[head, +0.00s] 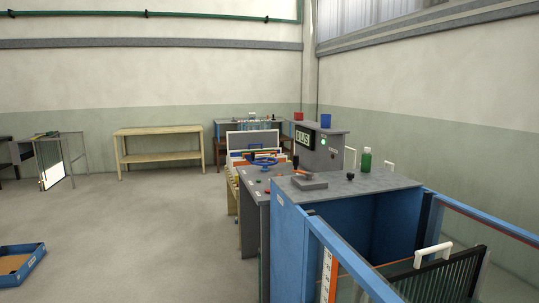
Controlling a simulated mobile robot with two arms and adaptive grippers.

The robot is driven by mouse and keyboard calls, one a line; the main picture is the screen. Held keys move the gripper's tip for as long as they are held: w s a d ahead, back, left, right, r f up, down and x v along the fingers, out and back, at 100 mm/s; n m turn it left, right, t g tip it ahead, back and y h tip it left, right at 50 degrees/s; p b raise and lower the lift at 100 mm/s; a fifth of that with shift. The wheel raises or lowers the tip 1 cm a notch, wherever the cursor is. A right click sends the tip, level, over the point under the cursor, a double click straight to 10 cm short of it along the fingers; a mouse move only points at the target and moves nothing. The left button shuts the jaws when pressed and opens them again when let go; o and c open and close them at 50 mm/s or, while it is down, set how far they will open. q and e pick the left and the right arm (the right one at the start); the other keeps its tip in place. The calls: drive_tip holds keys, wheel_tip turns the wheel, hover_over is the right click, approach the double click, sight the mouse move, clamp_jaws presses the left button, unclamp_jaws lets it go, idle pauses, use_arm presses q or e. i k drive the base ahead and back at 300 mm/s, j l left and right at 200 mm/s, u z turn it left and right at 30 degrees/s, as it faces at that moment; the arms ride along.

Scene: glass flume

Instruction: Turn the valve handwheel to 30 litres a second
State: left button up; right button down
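A small blue handwheel (264,163) shows near the middle of the head view, low over the near end of the grey bench. It is too small to read any marks or setting on it. To its right stands a grey control box (325,153) with a dark display (304,139) carrying light digits that I cannot read for sure. A small green light shows beside the display. Neither of my grippers is in view.
The blue flume frame (288,235) with glass walls fills the lower right. A green bottle (366,160) stands on the grey top. A wooden table (160,131) stands at the back wall and a blue tray (38,262) lies at lower left. The floor left of the bench is largely clear.

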sight(265, 163)
drive_tip(key=i+u, duration=0.4)
drive_tip(key=i, duration=1.9)
drive_tip(key=i+j, duration=0.15)
drive_tip(key=i, duration=1.7)
drive_tip(key=l+z, duration=0.05)
drive_tip(key=l, duration=0.05)
